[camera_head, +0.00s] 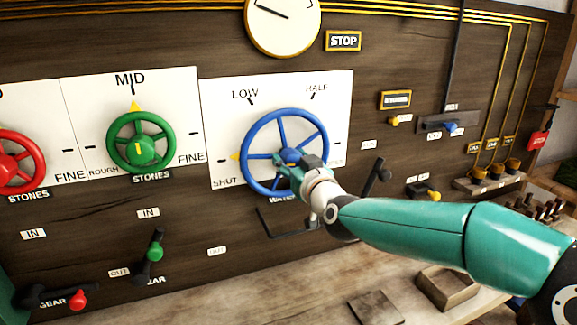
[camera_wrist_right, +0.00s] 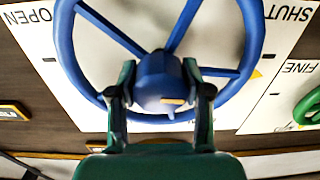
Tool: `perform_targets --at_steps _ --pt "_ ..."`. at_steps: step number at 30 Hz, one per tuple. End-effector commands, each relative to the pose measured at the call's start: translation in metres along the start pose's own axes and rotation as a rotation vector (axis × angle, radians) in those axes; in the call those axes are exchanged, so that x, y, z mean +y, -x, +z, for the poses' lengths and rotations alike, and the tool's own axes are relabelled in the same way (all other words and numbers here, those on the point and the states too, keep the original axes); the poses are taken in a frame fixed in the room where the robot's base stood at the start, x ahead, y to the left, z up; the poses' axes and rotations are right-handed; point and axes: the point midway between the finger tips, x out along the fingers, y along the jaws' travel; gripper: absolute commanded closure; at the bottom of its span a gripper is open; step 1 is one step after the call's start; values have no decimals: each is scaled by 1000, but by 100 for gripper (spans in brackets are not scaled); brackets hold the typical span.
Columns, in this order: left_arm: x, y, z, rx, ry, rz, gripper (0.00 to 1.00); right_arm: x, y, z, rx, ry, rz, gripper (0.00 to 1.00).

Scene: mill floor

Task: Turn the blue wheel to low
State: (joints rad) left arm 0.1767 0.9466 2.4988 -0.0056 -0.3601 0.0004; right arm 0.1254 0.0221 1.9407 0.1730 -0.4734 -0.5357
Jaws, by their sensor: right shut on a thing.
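The blue wheel (camera_head: 289,154) is on a white dial plate (camera_head: 215,120) marked SHUT, LOW and HALF; its right part is hidden by my arm. A yellow pointer (camera_head: 235,156) at the wheel's left side points to the dash by SHUT. The LOW mark (camera_head: 246,95) is above the wheel's upper left. My right gripper (camera_head: 300,165) is at the wheel's middle. In the right wrist view, the fingers of my right gripper (camera_wrist_right: 160,88) are on either side of the blue hub (camera_wrist_right: 165,75), shut on it. My left gripper is not in view.
A green wheel (camera_head: 140,118) with its pointer at MID and a red wheel (camera_head: 40,165) are to the left. Below are a green-knobbed lever (camera_head: 155,250) and a red-knobbed lever (camera_head: 77,299). A dark lever (camera_head: 378,175) stands close above my right forearm. A wooden box (camera_head: 447,290) is on the bench.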

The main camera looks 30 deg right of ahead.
Motion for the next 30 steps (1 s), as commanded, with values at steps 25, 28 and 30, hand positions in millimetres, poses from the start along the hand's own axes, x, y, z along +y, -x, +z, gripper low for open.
perform_targets --at_steps 25,28,30 --pt "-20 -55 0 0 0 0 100 1 0 2 12 -734 2 86" --pt "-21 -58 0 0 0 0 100 1 0 2 13 -798 3 86" --pt "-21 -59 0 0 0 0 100 1 0 2 14 -833 3 86"
